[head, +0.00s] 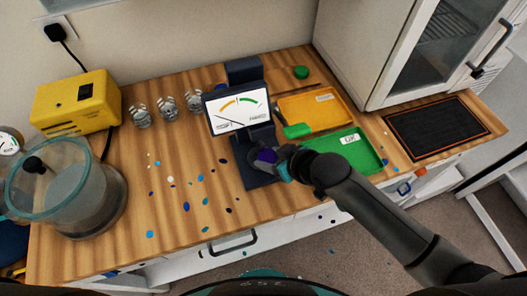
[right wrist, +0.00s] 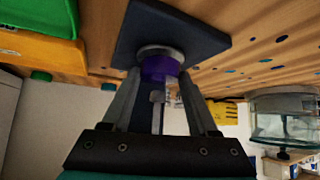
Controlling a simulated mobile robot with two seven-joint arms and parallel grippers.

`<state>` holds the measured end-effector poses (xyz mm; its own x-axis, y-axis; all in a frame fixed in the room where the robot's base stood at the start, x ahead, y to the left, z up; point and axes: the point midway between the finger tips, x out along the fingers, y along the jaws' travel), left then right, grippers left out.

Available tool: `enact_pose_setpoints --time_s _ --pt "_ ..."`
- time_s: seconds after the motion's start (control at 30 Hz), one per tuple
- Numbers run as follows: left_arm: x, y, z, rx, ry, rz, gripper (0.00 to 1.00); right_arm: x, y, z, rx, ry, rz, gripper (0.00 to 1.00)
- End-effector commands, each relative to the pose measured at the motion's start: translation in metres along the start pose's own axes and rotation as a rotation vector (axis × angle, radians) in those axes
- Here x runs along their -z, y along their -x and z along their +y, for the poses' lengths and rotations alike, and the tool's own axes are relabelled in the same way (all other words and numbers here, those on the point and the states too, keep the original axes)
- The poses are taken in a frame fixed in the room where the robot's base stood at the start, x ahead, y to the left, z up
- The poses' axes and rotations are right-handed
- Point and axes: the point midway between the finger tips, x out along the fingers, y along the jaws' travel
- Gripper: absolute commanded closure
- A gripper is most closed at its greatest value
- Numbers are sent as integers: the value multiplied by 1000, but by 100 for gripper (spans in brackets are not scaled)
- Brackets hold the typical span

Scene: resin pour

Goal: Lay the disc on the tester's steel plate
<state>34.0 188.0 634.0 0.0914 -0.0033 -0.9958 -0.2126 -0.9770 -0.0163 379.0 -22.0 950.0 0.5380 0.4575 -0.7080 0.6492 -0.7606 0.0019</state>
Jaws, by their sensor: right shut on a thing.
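The tester (head: 238,112) is a dark blue stand with a white dial face, in the middle of the bench. Its dark base (head: 259,178) reaches toward the bench's front edge. My right gripper (head: 279,163) is over this base, shut on the purple disc (head: 266,155). In the right wrist view the purple disc (right wrist: 160,69) sits between the fingertips, right at the round steel plate (right wrist: 160,51) on the dark base (right wrist: 205,38). I cannot tell whether the disc rests fully on the plate. In the head view the gripper and disc hide the plate. My left gripper is not in view.
A green tray (head: 365,160) marked OK and an orange tray (head: 340,112) lie right of the tester. A green disc (head: 301,72) is behind. Glass cups (head: 167,105), a yellow box (head: 75,102) and a glass chamber (head: 65,190) stand left. Coloured drops dot the bench.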

Motion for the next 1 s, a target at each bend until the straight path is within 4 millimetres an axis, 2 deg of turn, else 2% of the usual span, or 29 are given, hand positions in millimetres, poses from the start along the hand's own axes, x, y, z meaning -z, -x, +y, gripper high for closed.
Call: enact_pose_setpoints --time_s 0.13,0.27,0.67,0.7,0.93,1.0 --pt "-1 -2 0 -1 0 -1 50 22 -20 0 1 1 6 100" --pt "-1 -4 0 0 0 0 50 10 -29 0 0 0 0 100" --pt "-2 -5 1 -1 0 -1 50 7 -32 0 0 1 2 100" --pt "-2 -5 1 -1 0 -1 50 7 -32 0 0 1 2 38" --pt "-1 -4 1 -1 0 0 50 7 -31 0 0 1 2 12" --pt "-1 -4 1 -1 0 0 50 7 -31 0 0 1 2 10"
